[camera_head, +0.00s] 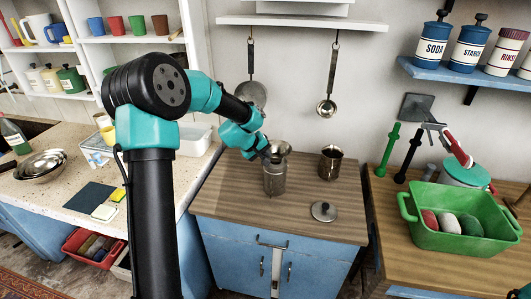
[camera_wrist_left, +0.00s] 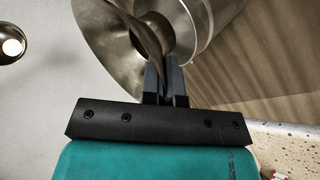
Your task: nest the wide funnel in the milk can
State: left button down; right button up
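The wide funnel (camera_head: 283,147) is a shiny metal cone at the mouth of the milk can (camera_head: 275,180), a grey metal cylinder standing on the wooden cabinet top. My left gripper (camera_head: 266,153) is at the funnel's left side. In the left wrist view the funnel (camera_wrist_left: 112,35) fills the upper middle, and the gripper's fingers (camera_wrist_left: 165,82) are close together on its edge. The can (camera_wrist_left: 207,22) shows behind it. How far the spout sits inside the can is hidden.
A dark metal pot (camera_head: 330,163) stands right of the can, and a round lid (camera_head: 323,211) lies in front of it. A ladle (camera_head: 327,107) and a skimmer (camera_head: 251,92) hang behind. A green tub (camera_head: 458,236) is at the right. The cabinet's front left is clear.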

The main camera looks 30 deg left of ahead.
pick_arm(q)
jog(key=shift+f, duration=1.3)
dwell(0.7)
jog(key=c, duration=1.3)
grip_release()
jog(key=shift+f, duration=0.1)
jog(key=shift+o, duration=0.2)
jog(key=shift+o, duration=1.1)
jog(key=shift+s+f, duration=0.1)
jog(key=shift+c, duration=0.3)
jog(key=shift+o, duration=1.1)
jog(key=shift+r, duration=3.7)
